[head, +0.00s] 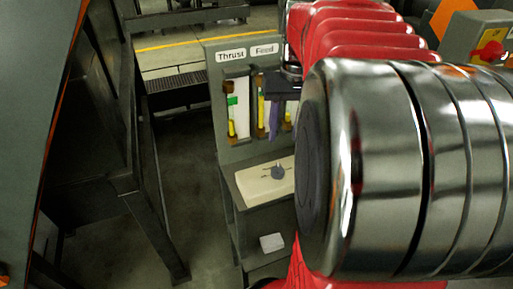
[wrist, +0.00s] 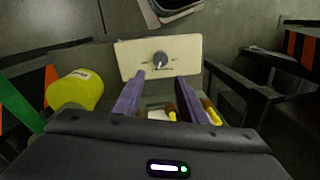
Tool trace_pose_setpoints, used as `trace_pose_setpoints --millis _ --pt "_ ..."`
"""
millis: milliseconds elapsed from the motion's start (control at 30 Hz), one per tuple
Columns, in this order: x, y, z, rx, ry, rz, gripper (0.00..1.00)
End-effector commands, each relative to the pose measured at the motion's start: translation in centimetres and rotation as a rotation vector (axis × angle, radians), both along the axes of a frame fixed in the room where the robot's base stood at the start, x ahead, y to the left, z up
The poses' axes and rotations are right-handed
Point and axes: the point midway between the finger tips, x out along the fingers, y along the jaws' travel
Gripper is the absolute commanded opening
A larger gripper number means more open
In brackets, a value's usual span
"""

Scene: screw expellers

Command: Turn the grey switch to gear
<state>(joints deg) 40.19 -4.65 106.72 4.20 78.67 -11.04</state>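The grey switch (head: 278,171) is a small round knob on a cream plate (head: 250,188), which lies on a dark ledge below the gauges. In the wrist view the grey switch (wrist: 160,59) sits near the middle of the cream plate (wrist: 190,46), with small marks around it too tiny to read. My gripper (wrist: 160,76) has two purple fingers spread apart with nothing between them. The fingertips appear just below the knob in that view, apart from it. In the head view my gripper (head: 277,118) is above the plate, partly hidden by my arm.
A grey panel (head: 222,110) with gauges labelled Thrust and Feed stands behind the plate. A red rotary switch (head: 490,52) is on a grey box at upper right. A yellow cylinder (wrist: 75,90) is left of my gripper. A pale block (head: 271,243) lies below the ledge.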

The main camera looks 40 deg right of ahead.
Motion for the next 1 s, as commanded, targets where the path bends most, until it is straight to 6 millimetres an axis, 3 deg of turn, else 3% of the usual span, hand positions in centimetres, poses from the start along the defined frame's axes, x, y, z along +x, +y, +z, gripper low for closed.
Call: trace_pose_setpoints --millis 700,1000 --pt "0.3 0.7 -10.7 0.003 0.003 0.000 0.38" --pt "0.4 0.8 -12.2 0.000 0.001 0.000 0.38"
